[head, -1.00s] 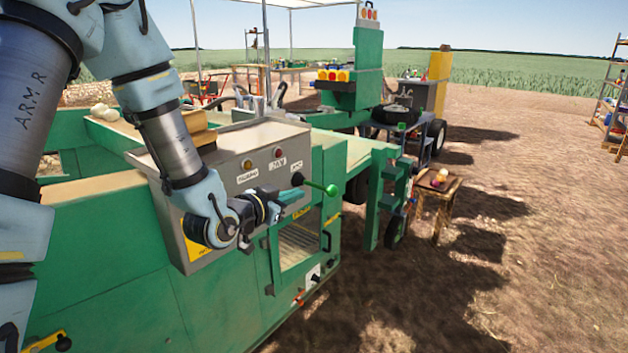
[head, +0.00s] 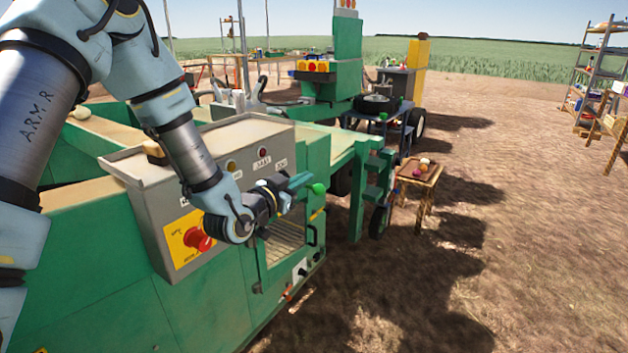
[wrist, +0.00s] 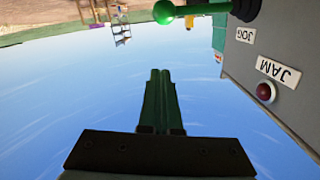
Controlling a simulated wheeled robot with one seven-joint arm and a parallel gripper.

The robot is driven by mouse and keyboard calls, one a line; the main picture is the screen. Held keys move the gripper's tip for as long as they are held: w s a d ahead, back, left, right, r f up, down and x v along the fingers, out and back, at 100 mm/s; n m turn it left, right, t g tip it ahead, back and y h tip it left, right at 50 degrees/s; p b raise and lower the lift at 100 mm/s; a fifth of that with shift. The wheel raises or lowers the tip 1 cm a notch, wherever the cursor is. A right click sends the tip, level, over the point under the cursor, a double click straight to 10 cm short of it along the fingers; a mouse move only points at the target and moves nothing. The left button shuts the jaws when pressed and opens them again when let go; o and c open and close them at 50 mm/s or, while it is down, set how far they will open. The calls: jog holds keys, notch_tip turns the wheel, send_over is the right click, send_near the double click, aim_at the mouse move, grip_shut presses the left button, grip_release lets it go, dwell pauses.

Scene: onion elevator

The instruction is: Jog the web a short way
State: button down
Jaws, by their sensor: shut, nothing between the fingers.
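The grey control panel (head: 150,210) carries a red lamp labelled JAM (head: 262,152) and a label JOG (head: 281,163). A lever with a green ball knob (head: 318,188) sticks out near the JOG label. In the wrist view, which is upside down, the knob (wrist: 165,12) is at the top, with its black lever mount (wrist: 245,8) to the right. My gripper (head: 304,180) is shut and empty beside the knob in the head view. In the wrist view its fingertips (wrist: 160,72) point toward the knob, with a gap between. The lever's stem is mostly hidden in the head view.
A red stop button (head: 198,240) on a yellow plate sits low on the panel, left of my wrist. The green machine body (head: 100,290) fills the lower left. A small wooden table (head: 417,182) with onions stands to the right. Open dirt lies at lower right.

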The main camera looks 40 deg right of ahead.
jog(key=w+d+f+p, duration=0.2)
jog(key=d+f, duration=0.2)
jog(key=d, duration=0.1)
jog(key=shift+w+d+p, duration=0.15)
jog(key=shift+p, duration=0.25)
jog(key=shift+f, duration=0.1)
